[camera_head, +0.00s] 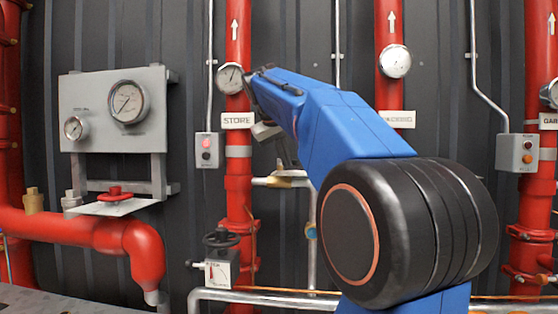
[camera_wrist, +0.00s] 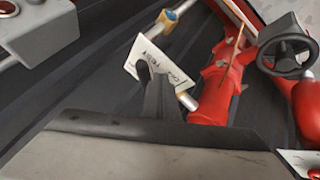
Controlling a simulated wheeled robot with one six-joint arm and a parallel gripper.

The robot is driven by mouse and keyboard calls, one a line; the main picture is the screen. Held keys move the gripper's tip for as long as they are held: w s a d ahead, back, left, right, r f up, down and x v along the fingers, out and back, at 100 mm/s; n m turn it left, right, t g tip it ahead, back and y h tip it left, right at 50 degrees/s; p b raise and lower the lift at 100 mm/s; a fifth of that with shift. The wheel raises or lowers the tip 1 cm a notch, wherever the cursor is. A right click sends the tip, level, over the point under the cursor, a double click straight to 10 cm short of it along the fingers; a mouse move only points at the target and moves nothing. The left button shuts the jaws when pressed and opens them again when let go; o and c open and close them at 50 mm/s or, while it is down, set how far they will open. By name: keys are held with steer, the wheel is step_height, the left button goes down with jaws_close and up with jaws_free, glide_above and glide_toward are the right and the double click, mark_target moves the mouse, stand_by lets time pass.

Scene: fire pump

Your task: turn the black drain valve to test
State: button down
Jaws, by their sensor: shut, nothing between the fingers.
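My gripper (camera_wrist: 148,78) shows in the wrist view as narrow dark fingers, shut and empty, rising over a broad dark edge. Behind its tips is a tilted white plate (camera_wrist: 134,53) with lettering that seems to include TEST. The plate sits by a pale pipe. A black drain valve handle cannot be told apart from my dark fingers there, so contact is unclear. In the head view, my blue arm reaches to the red STORE pipe, and my gripper (camera_head: 286,152) is mostly hidden behind it. A pale side pipe with a brass fitting (camera_head: 288,174) shows just below.
A grey switch box (camera_head: 207,150), gauge panel (camera_head: 92,100) and red pipes (camera_head: 110,236) crowd the wall.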

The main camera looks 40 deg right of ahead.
steer(key=shift+d, duration=0.15)
steer(key=shift+s+d, duration=0.4)
steer(key=shift+d, duration=0.3)
